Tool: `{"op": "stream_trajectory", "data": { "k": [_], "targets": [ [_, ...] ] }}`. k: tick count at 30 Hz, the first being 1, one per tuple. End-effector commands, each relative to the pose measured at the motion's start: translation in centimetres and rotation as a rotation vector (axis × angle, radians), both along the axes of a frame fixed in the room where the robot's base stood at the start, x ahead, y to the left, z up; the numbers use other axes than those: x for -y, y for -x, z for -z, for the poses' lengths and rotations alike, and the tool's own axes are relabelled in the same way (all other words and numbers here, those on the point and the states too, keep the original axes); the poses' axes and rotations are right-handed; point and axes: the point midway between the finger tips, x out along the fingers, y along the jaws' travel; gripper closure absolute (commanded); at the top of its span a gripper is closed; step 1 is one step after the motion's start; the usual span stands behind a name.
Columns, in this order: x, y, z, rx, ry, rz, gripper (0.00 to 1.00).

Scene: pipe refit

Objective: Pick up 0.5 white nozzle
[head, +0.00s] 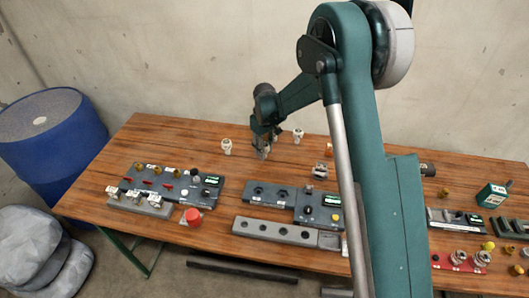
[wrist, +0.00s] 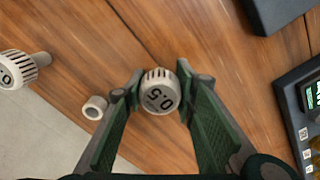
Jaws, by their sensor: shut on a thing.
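The white nozzle marked 0.5 (wrist: 160,92) has a ribbed round cap and sits between the two fingertips of my gripper (wrist: 158,88). The fingers are shut on its sides, and its label faces the wrist camera. Its lower part is hidden under the cap. In the head view my gripper (head: 262,152) is low over the back middle of the wooden table. Only a small pale bit of the held nozzle shows there, so I cannot tell whether it touches the table.
Another white nozzle (wrist: 18,70) lies left in the wrist view, its label partly cut off. A small pale ring (wrist: 95,107) is beside the left finger. White nozzles (head: 226,147) (head: 298,136) flank my gripper. Dark panels (head: 268,194) and a grey holed block (head: 275,231) stand in front.

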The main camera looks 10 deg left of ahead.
Motion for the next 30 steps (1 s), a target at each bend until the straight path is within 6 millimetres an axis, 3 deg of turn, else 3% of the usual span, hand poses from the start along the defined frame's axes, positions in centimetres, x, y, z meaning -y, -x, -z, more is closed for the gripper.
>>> {"op": "stream_trajectory", "data": {
  "k": [16, 30],
  "targets": [
    [0.0, 0.0, -7.5, 0.0, 0.0, 0.0, 0.82],
    [0.0, 0.0, -8.6, 0.0, 0.0, 0.0, 0.82]
  ]
}}
